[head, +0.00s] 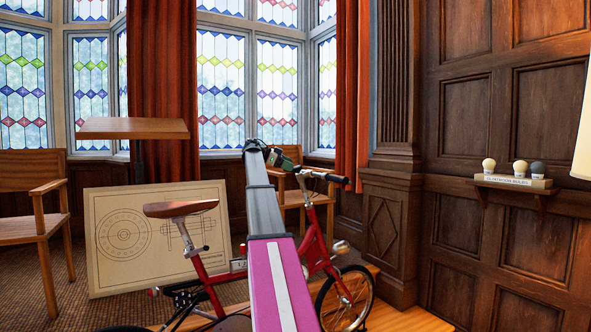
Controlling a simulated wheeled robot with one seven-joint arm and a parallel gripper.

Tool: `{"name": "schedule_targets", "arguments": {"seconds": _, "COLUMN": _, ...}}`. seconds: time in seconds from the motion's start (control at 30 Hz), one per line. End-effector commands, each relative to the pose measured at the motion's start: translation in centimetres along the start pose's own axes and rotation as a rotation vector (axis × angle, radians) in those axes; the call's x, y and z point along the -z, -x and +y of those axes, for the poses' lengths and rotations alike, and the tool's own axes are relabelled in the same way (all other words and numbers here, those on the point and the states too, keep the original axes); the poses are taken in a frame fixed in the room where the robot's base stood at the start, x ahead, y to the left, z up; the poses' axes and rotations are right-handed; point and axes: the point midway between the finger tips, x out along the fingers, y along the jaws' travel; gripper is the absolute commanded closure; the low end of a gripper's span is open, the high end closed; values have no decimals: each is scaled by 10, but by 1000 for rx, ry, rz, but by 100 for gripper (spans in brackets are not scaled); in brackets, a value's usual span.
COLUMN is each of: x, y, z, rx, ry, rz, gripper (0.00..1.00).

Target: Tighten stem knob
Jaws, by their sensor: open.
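A red folding bicycle (314,252) with a brown saddle (181,208) stands on a wooden platform, facing right. Its handlebar has a black grip (337,179) at the right end. My grey and magenta arm reaches up in front of the bicycle and hides part of its frame and stem. My gripper (297,168) is small at the arm's far end, open, close to the handlebar. I cannot tell whether it touches the bar. I cannot make out the stem knob; it is too small or hidden behind my arm.
A drawing board (103,270) leans behind the bicycle. A small wooden tabletop (133,128) stands above it. Wooden chairs stand at left (36,220) and behind the handlebar. A wall shelf (513,182) with several bulbs is at right. The floor at left front is carpeted.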

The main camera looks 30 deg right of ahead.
Motion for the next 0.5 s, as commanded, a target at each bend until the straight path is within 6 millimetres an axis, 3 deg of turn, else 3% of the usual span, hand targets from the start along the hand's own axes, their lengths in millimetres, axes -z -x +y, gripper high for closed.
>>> {"name": "schedule_targets", "arguments": {"seconds": 0.2, "x": 1, "y": 40, "z": -1, "rx": 1, "ry": -1, "rz": 0, "gripper": 28}}
{"name": "schedule_targets", "arguments": {"seconds": 0.5, "x": 0, "y": 63, "z": 0, "rx": 0, "ry": -1, "rz": 1, "gripper": 28}}
